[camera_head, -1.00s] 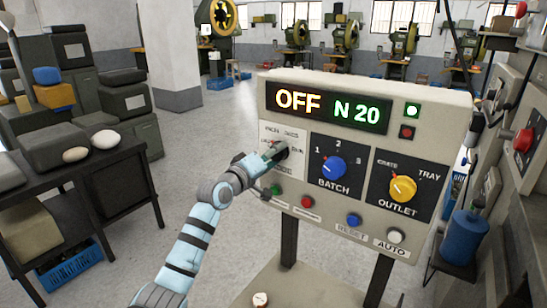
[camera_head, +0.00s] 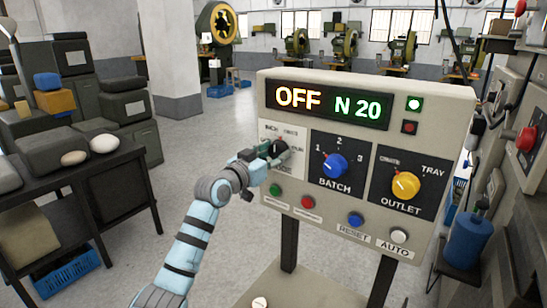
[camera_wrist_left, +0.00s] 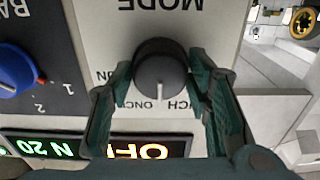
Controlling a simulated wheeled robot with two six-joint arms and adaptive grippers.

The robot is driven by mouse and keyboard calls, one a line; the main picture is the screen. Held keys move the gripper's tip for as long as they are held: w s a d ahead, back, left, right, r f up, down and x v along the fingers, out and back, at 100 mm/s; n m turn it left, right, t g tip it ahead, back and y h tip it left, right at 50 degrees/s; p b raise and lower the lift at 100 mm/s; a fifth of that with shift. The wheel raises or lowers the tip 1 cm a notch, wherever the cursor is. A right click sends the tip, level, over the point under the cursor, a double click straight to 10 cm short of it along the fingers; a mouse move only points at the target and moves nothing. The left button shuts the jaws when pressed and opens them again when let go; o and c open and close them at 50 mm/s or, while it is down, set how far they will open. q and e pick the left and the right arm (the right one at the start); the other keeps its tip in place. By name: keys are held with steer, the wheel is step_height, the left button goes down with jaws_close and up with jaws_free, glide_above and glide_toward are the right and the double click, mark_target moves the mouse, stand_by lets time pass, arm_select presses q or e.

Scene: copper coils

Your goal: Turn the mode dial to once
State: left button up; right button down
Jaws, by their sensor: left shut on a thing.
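The black mode dial (camera_wrist_left: 160,62) sits on the white mode plate (camera_wrist_left: 215,25), under the upside-down word MODE in the left wrist view. Its white mark points down in that view, close to the ONCE and INCH labels, which are partly hidden. My left gripper (camera_wrist_left: 160,78) has a green finger on each side of the dial and is shut on it. In the head view the gripper (camera_head: 270,152) covers part of the plate. The display (camera_head: 327,105) reads OFF and N 20. My right gripper is not in view.
To the right on the same panel are the blue BATCH dial (camera_head: 334,165) and yellow OUTLET dial (camera_head: 405,185). Below are the green (camera_head: 276,189), red (camera_head: 308,202), blue (camera_head: 355,219) and white (camera_head: 399,235) buttons. A dark table (camera_head: 85,175) stands at left.

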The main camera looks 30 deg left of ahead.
arm_select(q)
steer(key=m+b, duration=0.1)
steer(key=m, duration=0.5)
steer(key=shift+f, duration=0.2)
stand_by(0.4)
steer(key=o, duration=1.2)
steer(key=shift+r, duration=0.1)
steer(key=shift+a, duration=0.1)
steer(key=s, duration=0.4)
steer(key=s+a, duration=0.1)
steer(key=s, duration=0.6)
steer(key=shift+s+a, duration=0.25)
steer(key=shift+s, duration=0.15)
